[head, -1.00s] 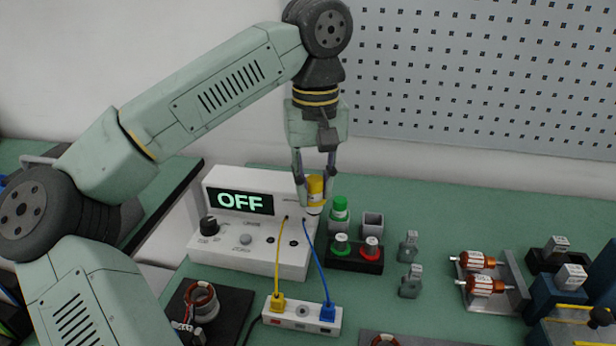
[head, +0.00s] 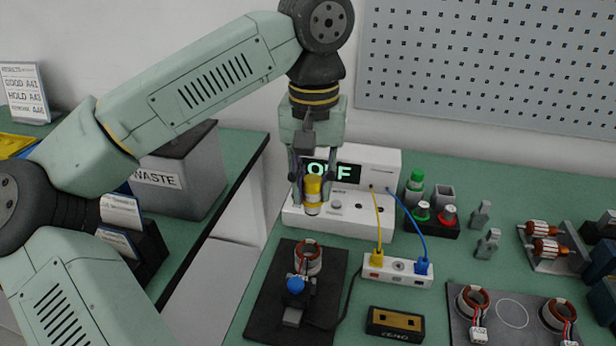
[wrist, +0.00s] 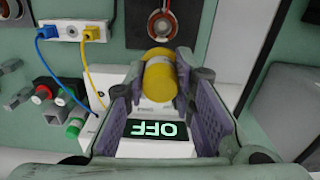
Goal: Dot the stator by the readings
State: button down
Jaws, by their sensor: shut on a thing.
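My gripper (head: 312,198) is shut on a yellow paint marker (head: 313,188), held upright above the front of the white tester (head: 365,212). The marker also shows between the fingers in the wrist view (wrist: 160,78). The tester's screen (head: 345,172) reads OFF and is partly hidden by my gripper. A stator (head: 308,258) with a copper-coloured ring stands on the black test mat (head: 265,310), behind a blue-knobbed clamp (head: 295,285). Two more stators (head: 472,302) (head: 558,315) stand on a grey plate (head: 513,335) at the lower right.
A green marker (head: 415,185) stands by an empty grey cup (head: 443,195) and a red and green terminal block (head: 432,225). Yellow and blue leads run to a white socket strip (head: 398,280). A waste bin (head: 185,175) and a results card (head: 25,92) are at left.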

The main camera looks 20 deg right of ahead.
aim_at(311, 201)
jog(key=shift+a+f, duration=0.15)
jog(key=shift+a, duration=0.05)
jog(key=shift+f+b, duration=2)
jog(key=shift+f, duration=0.3)
jog(key=shift+f+b, duration=0.4)
jog(key=shift+f, duration=0.25)
notch_tip(311, 201, up, 6)
jog(key=p, duration=0.5)
jog(key=shift+d, duration=0.1)
dwell(0.5)
